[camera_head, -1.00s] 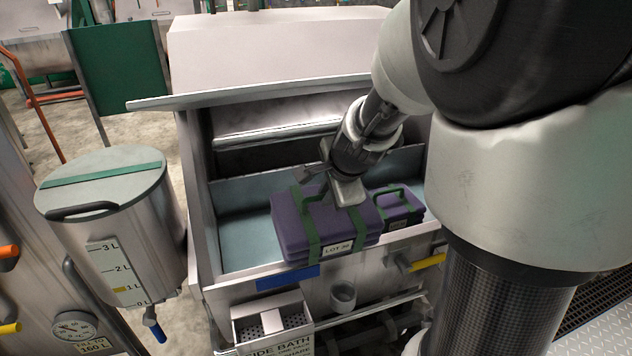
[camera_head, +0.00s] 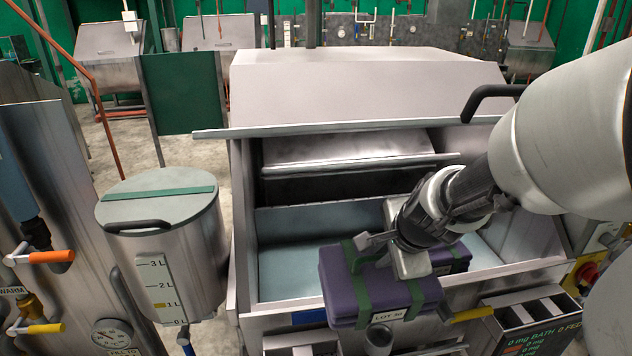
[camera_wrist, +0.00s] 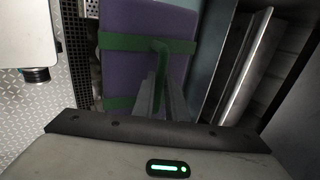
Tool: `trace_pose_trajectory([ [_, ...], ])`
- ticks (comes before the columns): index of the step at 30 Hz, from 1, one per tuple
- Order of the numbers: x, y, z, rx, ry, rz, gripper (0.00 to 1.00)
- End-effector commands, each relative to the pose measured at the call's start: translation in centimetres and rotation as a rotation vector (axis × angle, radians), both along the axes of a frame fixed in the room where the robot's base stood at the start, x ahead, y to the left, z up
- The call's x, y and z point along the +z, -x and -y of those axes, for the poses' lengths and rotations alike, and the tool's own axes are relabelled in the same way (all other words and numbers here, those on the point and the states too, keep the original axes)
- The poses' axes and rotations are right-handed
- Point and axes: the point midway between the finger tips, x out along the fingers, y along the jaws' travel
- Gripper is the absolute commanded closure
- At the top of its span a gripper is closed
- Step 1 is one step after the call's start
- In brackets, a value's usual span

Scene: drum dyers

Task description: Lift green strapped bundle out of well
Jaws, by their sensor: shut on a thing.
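The purple bundle with green straps (camera_head: 345,301) hangs from my gripper (camera_head: 402,262). Its white lot label faces the camera. It overlaps the front rim of the steel well (camera_head: 275,322) in the head view; the exact gap beneath it is hidden. In the wrist view, my gripper (camera_wrist: 160,88) is shut on the green handle strap (camera_wrist: 161,52) on top of the purple bundle (camera_wrist: 130,28). A second purple bundle (camera_head: 450,256), also green-strapped, is behind it to the right, partly hidden by my gripper.
The well's pale blue floor (camera_head: 290,275) is bare at left. The lid (camera_head: 350,90) stands above the back. A steel drum (camera_head: 165,240) is at left. A grey panel box (camera_head: 525,325) and a yellow handle (camera_head: 472,314) are at front right.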

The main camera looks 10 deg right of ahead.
Motion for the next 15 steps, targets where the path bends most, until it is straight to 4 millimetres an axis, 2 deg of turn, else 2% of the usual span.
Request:
trace_pose_trajectory([
  [15, 0.0, 3.3, 0.2, -0.002, 0.001, 0.01, 1.0],
])
